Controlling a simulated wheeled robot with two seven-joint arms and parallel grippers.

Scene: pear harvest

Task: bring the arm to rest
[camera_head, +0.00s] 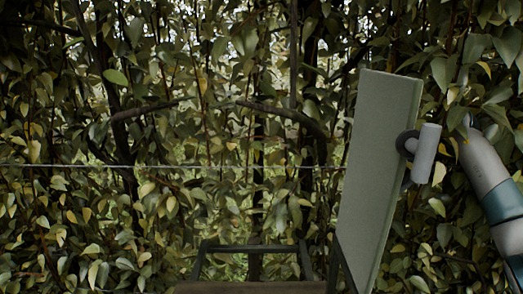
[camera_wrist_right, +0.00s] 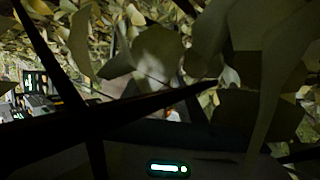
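My right arm (camera_head: 485,170), with white and teal links, comes in from the right edge in the head view. Its upper end runs up among the leaves. My right gripper is not clear in the head view. In the right wrist view, dark bars cross close to the lens over leaves, and I cannot tell whether they are gripper fingers. A lit display (camera_wrist_right: 168,168) shows on a dark surface at the bottom of that view. My left arm and left gripper are not in the head view.
Dense foliage (camera_head: 90,200) with branches fills the background. A thin wire (camera_head: 220,166) runs across it. A tall grey-green panel (camera_head: 375,180) stands tilted right of centre, with a white cylinder (camera_head: 425,153) beside it. A dark frame (camera_head: 255,247) is at the bottom.

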